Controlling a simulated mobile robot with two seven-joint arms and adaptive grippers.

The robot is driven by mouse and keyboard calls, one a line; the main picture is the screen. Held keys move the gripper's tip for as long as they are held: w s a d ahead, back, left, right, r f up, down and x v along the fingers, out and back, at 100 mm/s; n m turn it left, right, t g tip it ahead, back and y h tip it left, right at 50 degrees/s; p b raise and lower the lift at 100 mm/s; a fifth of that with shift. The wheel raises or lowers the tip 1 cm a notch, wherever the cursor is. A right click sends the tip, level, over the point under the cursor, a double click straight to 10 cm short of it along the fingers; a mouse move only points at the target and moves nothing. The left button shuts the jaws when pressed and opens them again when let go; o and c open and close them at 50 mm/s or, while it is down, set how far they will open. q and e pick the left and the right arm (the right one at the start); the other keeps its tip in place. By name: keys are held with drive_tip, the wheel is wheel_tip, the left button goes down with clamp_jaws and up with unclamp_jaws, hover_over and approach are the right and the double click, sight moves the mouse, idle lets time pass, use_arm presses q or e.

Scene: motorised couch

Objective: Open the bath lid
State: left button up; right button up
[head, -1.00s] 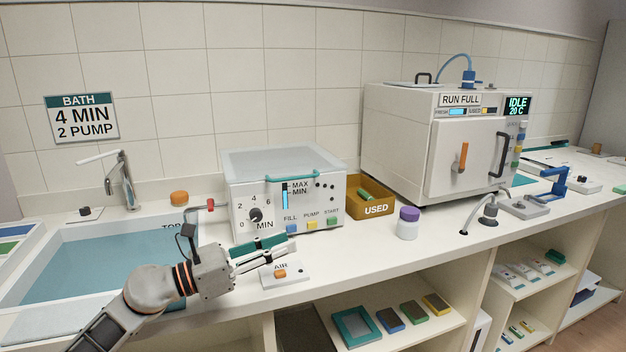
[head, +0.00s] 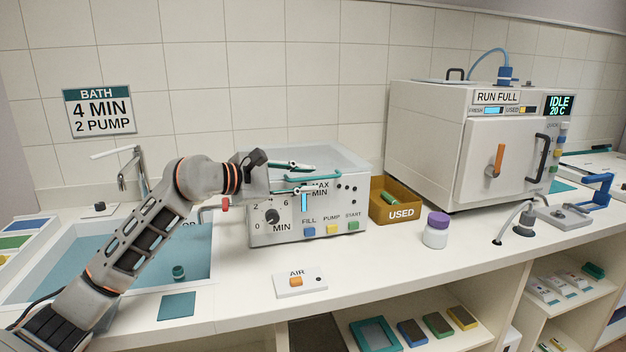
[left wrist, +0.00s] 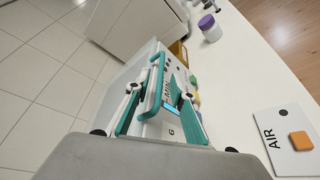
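The bath (head: 300,236) is a white box on the counter with a dial, a level window and coloured buttons on its front. Its pale lid (head: 335,155) is closed, with a teal handle (head: 328,175) along the front edge. My left gripper (head: 312,179) is at the handle, its teal-padded fingers apart, one above and one below it in the picture. In the left wrist view the handle (left wrist: 154,85) lies between the open fingers of the gripper (left wrist: 157,84); I cannot tell if they touch it. The right gripper is not in view.
A sink (head: 75,262) lies left, under my left arm. An AIR switch plate (head: 300,284) sits in front of the bath. A USED bin (head: 395,204), a purple-capped jar (head: 436,230) and a large steriliser (head: 470,150) stand to the right. The front counter is mostly clear.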

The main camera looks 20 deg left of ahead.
use_arm(q)
drive_tip(key=shift+x, duration=1.2)
